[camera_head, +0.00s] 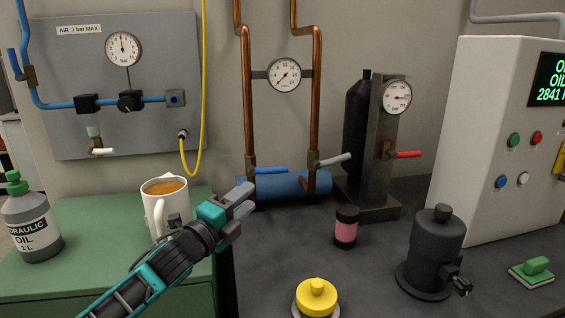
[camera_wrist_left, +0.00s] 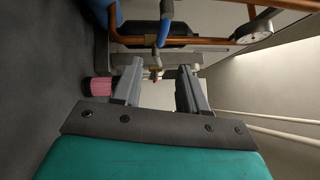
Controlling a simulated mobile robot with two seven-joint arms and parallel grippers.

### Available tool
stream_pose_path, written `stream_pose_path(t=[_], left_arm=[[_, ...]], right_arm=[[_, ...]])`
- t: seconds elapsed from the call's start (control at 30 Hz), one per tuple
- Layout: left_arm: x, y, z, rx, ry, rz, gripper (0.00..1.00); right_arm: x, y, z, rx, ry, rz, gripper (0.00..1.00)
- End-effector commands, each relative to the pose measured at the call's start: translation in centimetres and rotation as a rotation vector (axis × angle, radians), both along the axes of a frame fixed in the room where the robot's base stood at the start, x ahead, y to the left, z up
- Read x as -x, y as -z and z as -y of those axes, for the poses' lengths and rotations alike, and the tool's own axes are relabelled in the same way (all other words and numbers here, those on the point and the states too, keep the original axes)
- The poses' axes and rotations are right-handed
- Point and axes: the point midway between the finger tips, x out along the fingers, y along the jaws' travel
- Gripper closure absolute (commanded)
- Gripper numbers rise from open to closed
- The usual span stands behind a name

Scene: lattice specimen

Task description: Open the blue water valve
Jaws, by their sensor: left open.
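The blue water valve lever (camera_head: 270,170) sits on the left copper pipe in the head view. It points sideways to the right, across the upright pipe. My left gripper (camera_head: 246,201) is open and empty, with its fingertips below and left of this lever in the picture. The two fingers also show apart in the left wrist view (camera_wrist_left: 160,86). A blue-grey bar (camera_wrist_left: 164,28) shows beyond them there; I cannot tell which lever it is. My right gripper is not in view.
A grey lever (camera_head: 334,160) is on the right copper pipe, and a red lever (camera_head: 406,154) is farther right. A blue cylinder (camera_head: 290,187) lies behind. A coffee mug (camera_head: 157,216) stands close left of my gripper.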

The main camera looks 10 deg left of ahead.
Motion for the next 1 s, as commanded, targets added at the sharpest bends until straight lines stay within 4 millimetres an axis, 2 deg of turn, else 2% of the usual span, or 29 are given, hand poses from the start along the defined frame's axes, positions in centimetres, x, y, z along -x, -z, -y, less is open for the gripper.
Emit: stream_pose_path(t=[0.17,0.27,0.7,1.0], left_arm=[[-0.4,-0.2,0.1,-0.005,0.002,0.006,0.57],[-1.3,-0.4,0.5,-0.003,0.002,0.007,0.57],[-7.9,-1.4,3.3,-0.002,0.002,0.006,0.57],[-11.0,-1.7,4.6,-0.003,0.002,0.005,0.57]], right_arm=[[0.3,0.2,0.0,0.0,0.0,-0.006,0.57],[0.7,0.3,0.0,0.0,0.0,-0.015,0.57],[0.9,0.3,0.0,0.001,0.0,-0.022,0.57],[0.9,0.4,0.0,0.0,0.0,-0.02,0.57]])
